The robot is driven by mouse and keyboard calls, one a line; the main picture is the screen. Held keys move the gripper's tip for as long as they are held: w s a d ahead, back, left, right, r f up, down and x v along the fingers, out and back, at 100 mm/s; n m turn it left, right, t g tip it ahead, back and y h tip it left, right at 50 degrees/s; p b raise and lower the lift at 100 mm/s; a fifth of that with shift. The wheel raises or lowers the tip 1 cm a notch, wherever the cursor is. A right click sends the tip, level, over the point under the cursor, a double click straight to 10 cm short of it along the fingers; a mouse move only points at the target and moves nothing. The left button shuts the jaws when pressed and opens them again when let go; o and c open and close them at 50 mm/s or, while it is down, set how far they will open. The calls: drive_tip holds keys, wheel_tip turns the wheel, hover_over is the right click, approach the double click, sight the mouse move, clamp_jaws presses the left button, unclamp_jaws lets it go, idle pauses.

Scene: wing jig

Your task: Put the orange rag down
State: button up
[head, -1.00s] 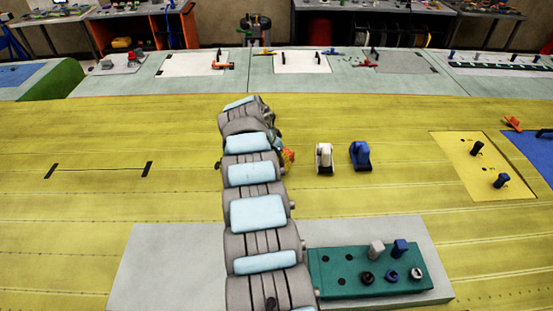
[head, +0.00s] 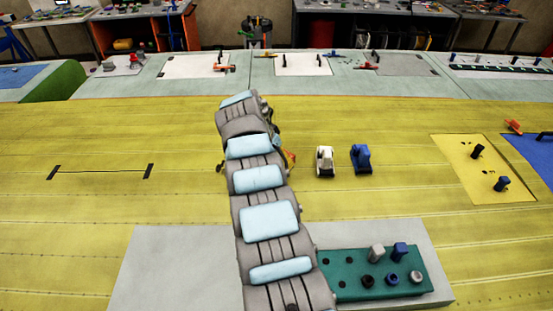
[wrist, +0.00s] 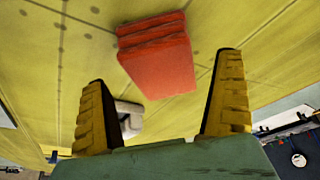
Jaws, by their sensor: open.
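The orange rag (wrist: 160,60) shows in the wrist view as a folded, layered red-orange block against the yellow wing skin. It lies beyond my fingertips, with visible space to either side. My gripper (wrist: 164,67) is open, with its two yellow ribbed fingers spread wide and nothing held between them. In the head view my arm hides most of the gripper. A small orange-red patch (head: 290,158) shows at the arm's right side, and I cannot tell whether it is rag or finger.
A white tool (head: 325,161) and a blue tool (head: 361,158) stand on the yellow skin (head: 90,210) right of my arm. A green block with pegs (head: 345,287) sits on a grey plate (head: 160,270) in front. The skin left of my arm is mostly clear.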

drive_tip(key=v, duration=0.8)
drive_tip(key=shift+r+b, duration=0.4)
drive_tip(key=shift+b, duration=0.05)
